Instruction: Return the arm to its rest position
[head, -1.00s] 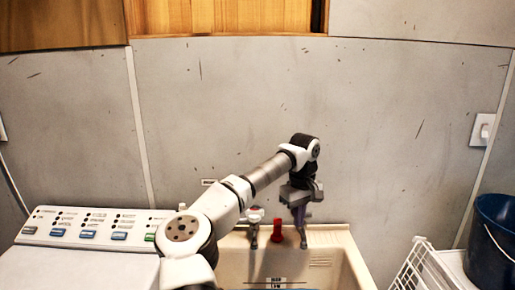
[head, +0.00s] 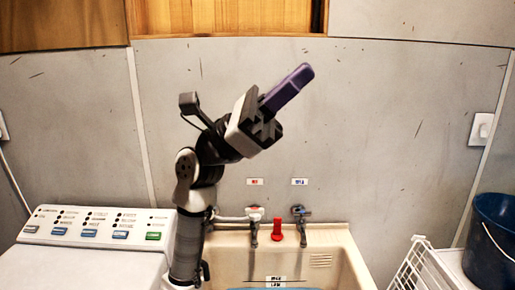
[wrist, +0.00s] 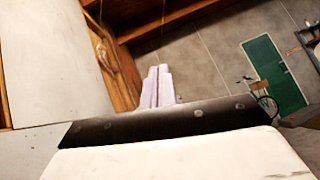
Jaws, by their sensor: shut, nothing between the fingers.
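My gripper (head: 290,88) is raised in front of the grey wall, above the sink, in the head view. Its purple fingers are together and point up and to the right, with nothing held. In the wrist view the two pale fingers (wrist: 156,87) stand side by side, closed and empty. My arm rises from the lower left of the sink and is bent at the elbow.
Below is the beige sink (head: 345,262) with two taps (head: 254,226) and a red object (head: 277,231) between them. A washing machine (head: 95,230) stands at the left. A white wire rack (head: 418,268) and a blue bucket (head: 490,243) are at the right. A green door (wrist: 272,74) shows in the wrist view.

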